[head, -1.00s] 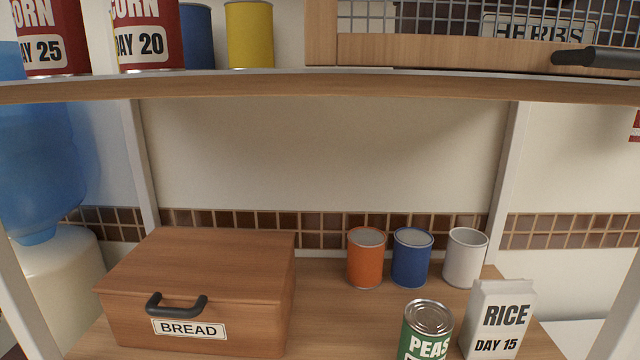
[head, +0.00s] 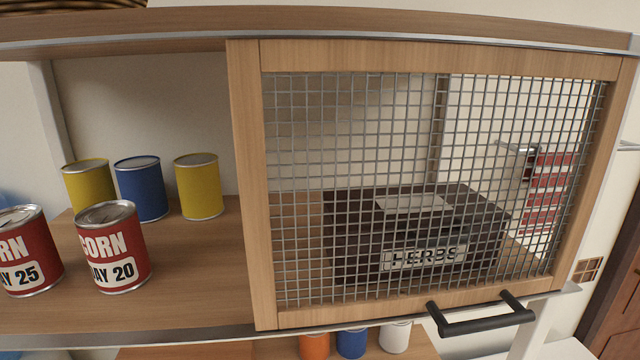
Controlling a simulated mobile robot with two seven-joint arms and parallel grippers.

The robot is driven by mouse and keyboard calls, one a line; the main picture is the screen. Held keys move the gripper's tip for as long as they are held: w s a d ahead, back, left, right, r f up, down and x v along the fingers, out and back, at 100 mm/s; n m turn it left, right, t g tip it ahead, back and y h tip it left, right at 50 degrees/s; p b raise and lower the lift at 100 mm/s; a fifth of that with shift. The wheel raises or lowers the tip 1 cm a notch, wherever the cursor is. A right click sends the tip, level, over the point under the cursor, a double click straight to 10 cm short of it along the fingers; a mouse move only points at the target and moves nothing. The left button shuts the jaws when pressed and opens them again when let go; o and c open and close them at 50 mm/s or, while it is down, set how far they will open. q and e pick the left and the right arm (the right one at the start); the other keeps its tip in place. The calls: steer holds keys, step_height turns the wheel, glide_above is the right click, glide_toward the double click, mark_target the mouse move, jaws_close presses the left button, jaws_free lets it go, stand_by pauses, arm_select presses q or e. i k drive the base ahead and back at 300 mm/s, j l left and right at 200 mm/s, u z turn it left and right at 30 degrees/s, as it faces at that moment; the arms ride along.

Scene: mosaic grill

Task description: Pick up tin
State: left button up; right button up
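Several tins stand upright on the left of the upper shelf in the head view. Two red corn tins are in front, one marked DAY 20 (head: 113,248) and one marked DAY 25 (head: 27,252), cut by the left edge. Behind them are a blue tin (head: 140,188) and two yellow tins, one on the left (head: 89,187) and one on the right (head: 199,187). Below the shelf, the tops of an orange tin (head: 314,346), another blue tin (head: 351,343) and a white tin (head: 394,337) show. Neither of my grippers is in view.
A wood-framed wire mesh door (head: 246,190) with a black handle (head: 482,318) closes the right of the upper shelf. A dark herbs box (head: 350,240) stands behind the mesh. Bare shelf (head: 200,275) lies right of the corn tins.

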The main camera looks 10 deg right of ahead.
mark_target(111, 237)
steer(key=k+j, duration=0.1)
steer(key=j, duration=0.35)
steer(key=k+j, duration=0.1)
steer(key=j, duration=0.4)
steer(key=k+j, duration=0.1)
steer(key=j, duration=0.35)
steer(key=z, duration=0.05)
